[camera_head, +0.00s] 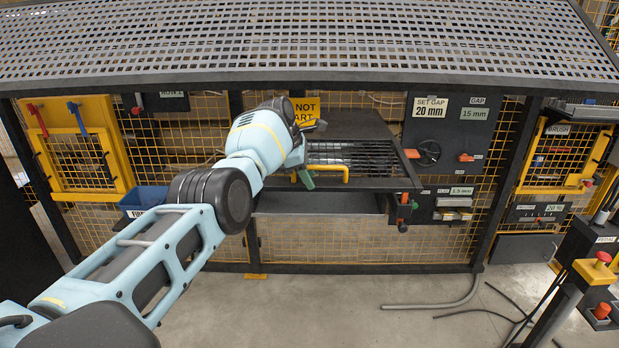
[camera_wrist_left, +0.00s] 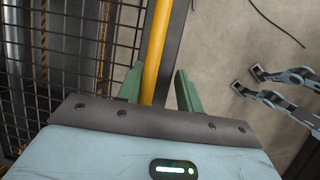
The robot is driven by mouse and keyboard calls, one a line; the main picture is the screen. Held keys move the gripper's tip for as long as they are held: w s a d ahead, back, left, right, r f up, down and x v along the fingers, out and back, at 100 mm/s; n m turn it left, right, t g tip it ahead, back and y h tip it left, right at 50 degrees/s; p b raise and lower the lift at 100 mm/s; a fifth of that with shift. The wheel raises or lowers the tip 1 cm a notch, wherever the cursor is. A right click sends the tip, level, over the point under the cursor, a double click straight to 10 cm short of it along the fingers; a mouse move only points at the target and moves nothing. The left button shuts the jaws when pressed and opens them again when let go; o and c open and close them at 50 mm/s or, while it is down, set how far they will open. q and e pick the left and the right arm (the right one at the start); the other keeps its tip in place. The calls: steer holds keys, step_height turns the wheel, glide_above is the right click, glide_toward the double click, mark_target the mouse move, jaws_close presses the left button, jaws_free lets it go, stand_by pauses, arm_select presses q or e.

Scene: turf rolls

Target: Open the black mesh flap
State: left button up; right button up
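The black mesh flap (camera_head: 352,152) is at the middle of the machine front, with a yellow bar handle (camera_head: 332,168) along its lower edge. How far it stands open I cannot tell. My left gripper (camera_head: 305,178) is at the left end of this handle; the forearm partly hides the flap's left side. In the left wrist view, the green fingers are apart with the yellow handle (camera_wrist_left: 157,50) running between them, closer to the left finger. A gap shows on the right of it. Black mesh (camera_wrist_left: 75,40) fills the left of that view.
A perforated grey canopy (camera_head: 300,45) overhangs the machine. A dark panel with a knob (camera_head: 428,152) stands right of the flap. A blue bin (camera_head: 145,198) is at left, and a post with a red button (camera_head: 603,257) at right. The concrete floor in front is mostly clear.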

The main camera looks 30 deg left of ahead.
arm_select(q)
steer(key=shift+a+v, duration=0.25)
steer(key=shift+v, duration=0.9)
steer(key=shift+a+r, duration=0.25)
steer(key=shift+r, duration=0.45)
steer(key=shift+a+r, duration=0.25)
steer(key=shift+r, duration=0.4)
steer(key=shift+a+r+b, duration=0.3)
steer(key=shift+r+b, duration=0.1)
steer(key=shift+r, duration=0.2)
steer(key=shift+v, duration=0.8)
arm_select(e)
steer(key=shift+s+f, duration=0.85)
steer(key=shift+f, duration=0.1)
arm_select(q)
steer(key=shift+w+r, duration=0.1)
steer(key=shift+w, duration=0.05)
arm_select(e)
steer(key=shift+w+r, duration=0.1)
